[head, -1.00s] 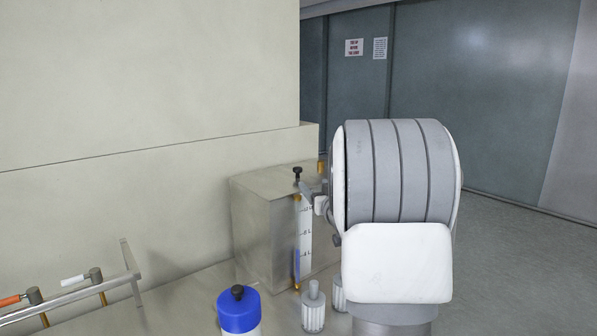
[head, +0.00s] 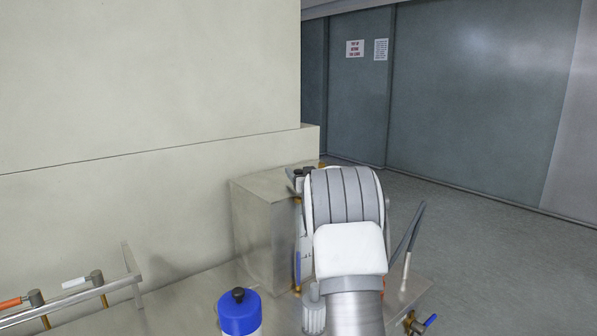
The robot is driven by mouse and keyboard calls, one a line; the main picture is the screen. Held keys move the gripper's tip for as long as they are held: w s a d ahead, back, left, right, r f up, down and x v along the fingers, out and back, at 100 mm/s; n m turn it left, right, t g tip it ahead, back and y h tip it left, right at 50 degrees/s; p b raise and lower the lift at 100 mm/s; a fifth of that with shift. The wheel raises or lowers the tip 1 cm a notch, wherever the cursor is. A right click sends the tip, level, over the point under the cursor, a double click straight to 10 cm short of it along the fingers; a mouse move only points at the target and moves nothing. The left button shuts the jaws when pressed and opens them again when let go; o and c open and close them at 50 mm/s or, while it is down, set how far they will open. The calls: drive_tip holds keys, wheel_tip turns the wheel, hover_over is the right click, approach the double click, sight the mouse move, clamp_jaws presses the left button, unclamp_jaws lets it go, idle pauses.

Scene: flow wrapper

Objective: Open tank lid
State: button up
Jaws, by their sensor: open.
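The tank (head: 262,235) is a metal box standing against the beige machine body. Its top (head: 265,182) looks flat and closed. A black knob (head: 304,171) shows at the top's right edge. My gripper (head: 295,175) is at that right edge, close to the knob. It is mostly hidden behind my wrist, and I cannot tell whether it touches the knob. The jaws are open. The gauge on the tank's front (head: 298,265), with a blue lower part, is mostly covered by my arm.
A blue-capped bottle (head: 239,313) stands in front. A ribbed clear container (head: 314,312) is beside my arm. Grey slanted rods (head: 411,235) and a blue-handled valve (head: 428,321) are at the right. A metal rail with handles (head: 95,294) is at the left. Open floor (head: 500,260) lies at the right.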

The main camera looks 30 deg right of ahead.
drive_tip(key=shift+w+d, duration=0.15)
drive_tip(key=shift+w, duration=0.45)
clamp_jaws()
idle(1.2)
